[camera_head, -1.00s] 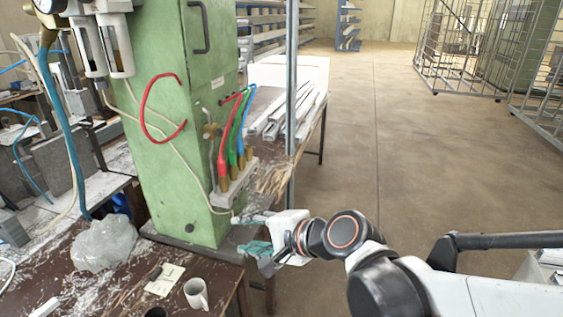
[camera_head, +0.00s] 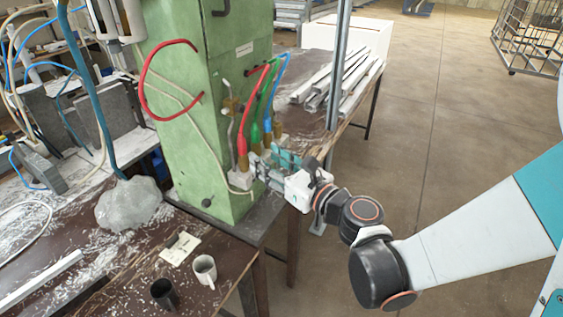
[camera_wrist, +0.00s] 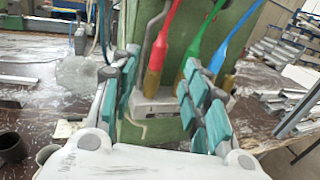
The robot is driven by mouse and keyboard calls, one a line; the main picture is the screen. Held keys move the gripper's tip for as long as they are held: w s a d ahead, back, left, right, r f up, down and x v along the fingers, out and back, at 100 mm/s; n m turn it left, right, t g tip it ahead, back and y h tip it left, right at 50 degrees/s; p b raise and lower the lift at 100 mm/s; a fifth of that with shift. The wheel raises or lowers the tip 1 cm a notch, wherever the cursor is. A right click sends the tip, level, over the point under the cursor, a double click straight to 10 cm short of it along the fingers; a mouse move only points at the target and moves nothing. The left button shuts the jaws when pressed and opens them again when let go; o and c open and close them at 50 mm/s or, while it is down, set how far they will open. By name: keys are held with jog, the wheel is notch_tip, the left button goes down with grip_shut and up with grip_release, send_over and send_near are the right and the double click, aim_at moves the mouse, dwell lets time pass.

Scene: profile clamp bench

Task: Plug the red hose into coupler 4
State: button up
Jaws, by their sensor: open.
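The red hose (camera_head: 255,92) comes out of the green cabinet and runs down to a brass fitting on the pale coupler block (camera_head: 238,182). It also shows in the wrist view (camera_wrist: 164,42), its lower end over brass. Whether it is seated there I cannot tell. Green (camera_head: 255,134) and blue (camera_head: 268,122) hoses stand beside it over brass fittings. I can read no coupler numbers. My gripper (camera_head: 272,167) is open beside the block, its teal-padded fingers partly hiding the fittings. In the wrist view my gripper (camera_wrist: 160,70) has the red and green hose ends beyond its gap.
The green cabinet (camera_head: 190,130) stands close behind the hoses, with a loose red loop (camera_head: 150,85) on its front. A thin metal post (camera_head: 338,80) rises right of the couplers. Pale profiles (camera_head: 345,80) lie behind. Two mugs and a plastic bag sit front left.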

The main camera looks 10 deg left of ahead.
aim_at(242, 135)
jog(key=b+x, duration=0.1)
jog(key=x, duration=0.9)
jog(key=shift+w+a, duration=0.2)
grip_shut()
jog(key=c, duration=1)
grip_release()
jog(key=shift+r+p, duration=0.5)
jog(key=shift+r, duration=0.3)
jog(key=shift+r, duration=0.35)
jog(key=shift+r+p, duration=0.9)
jog(key=shift+r, duration=0.05)
jog(key=shift+d, duration=0.15)
